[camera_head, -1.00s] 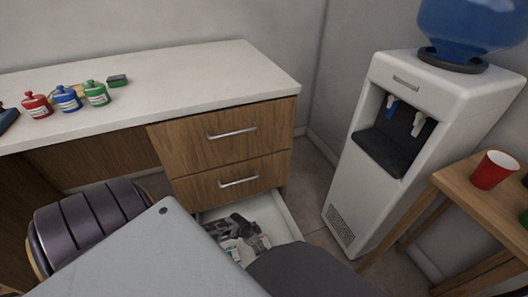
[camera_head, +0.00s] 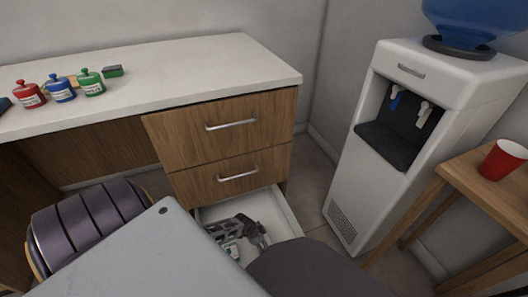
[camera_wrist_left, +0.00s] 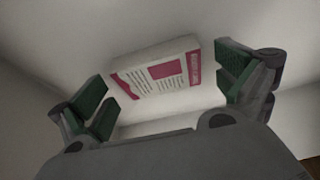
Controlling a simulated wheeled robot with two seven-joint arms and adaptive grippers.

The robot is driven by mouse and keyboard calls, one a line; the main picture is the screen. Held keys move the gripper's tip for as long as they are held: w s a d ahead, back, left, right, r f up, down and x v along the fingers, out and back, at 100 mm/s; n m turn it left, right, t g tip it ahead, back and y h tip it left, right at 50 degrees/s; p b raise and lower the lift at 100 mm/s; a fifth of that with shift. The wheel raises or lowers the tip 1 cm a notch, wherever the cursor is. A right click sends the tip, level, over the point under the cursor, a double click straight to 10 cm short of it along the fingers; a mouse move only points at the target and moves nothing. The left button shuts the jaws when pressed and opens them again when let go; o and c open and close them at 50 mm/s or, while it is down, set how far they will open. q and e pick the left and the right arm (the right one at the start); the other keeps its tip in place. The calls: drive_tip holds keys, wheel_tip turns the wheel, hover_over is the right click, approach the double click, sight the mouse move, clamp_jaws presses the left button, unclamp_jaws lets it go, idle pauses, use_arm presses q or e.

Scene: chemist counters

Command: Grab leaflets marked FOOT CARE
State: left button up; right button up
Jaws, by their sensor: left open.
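A white leaflet stack (camera_wrist_left: 160,72) with magenta bands and small print lies in the left wrist view. Its lettering is too small and blurred to read. My left gripper (camera_wrist_left: 168,88) is open, with its green-padded fingers on either side of the stack, apart from it. In the head view my left gripper (camera_head: 240,232) is down inside the open bottom drawer (camera_head: 277,212). The leaflets cannot be made out clearly there, behind the gripper and my arm. My right gripper is not in view.
Two closed wooden drawers (camera_head: 215,140) sit above the open one. A water cooler (camera_head: 350,195) and a wooden table (camera_head: 465,185) with a red cup (camera_head: 503,160) are at right.

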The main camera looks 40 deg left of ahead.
sight(266, 239)
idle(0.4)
use_arm(q)
drive_tip(key=c, duration=1.1)
drive_tip(key=shift+r, duration=0.15)
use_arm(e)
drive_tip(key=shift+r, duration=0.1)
use_arm(q)
drive_tip(key=shift+r+p, duration=0.95)
drive_tip(key=shift+r, duration=0.4)
wheel_tip(266, 239, up, 5)
drive_tip(key=p, duration=0.3)
drive_tip(key=shift+r, duration=0.15)
drive_tip(key=shift+r+p, duration=0.5)
drive_tip(key=shift+r, duration=0.4)
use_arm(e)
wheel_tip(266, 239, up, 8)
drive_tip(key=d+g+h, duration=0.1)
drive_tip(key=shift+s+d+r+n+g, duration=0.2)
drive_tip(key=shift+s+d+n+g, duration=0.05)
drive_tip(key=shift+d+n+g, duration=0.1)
